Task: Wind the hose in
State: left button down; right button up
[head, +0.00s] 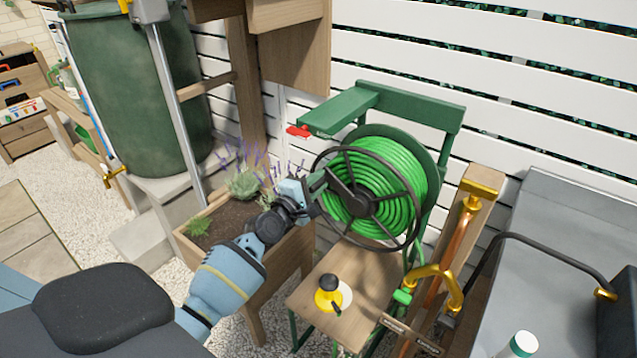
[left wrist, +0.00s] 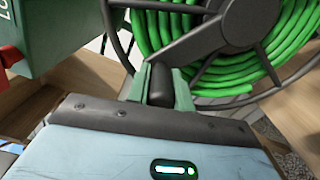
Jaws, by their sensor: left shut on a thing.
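The green hose (head: 400,190) lies coiled in many turns on a reel with a green frame (head: 420,108). A dark spoked wheel (head: 362,198) covers the reel's near face. My left gripper (head: 318,182) is at the wheel's left side. In the left wrist view its jaws are shut on a short black crank handle (left wrist: 160,84), with the hose coil (left wrist: 170,30) just behind. A length of hose hangs below the reel toward a green connector (head: 402,296) at the brass tap (head: 440,283). My right gripper is not in view.
A red lever (head: 298,131) sits at the end of the frame's green arm. A planter (head: 222,215) with lavender stands left of the reel. A wooden stand (head: 350,290) below holds a yellow and black object (head: 328,292). A grey worktop (head: 560,240) is at right.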

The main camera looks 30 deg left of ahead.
pick_arm(q)
jog(key=c, duration=1.2)
grip_release()
jog(key=shift+c, duration=0.2)
jog(key=shift+s, duration=0.1)
jog(key=s, duration=0.7)
jog(key=shift+s+p, duration=0.35)
jog(key=shift+p, duration=0.05)
jog(key=shift+a, duration=0.1)
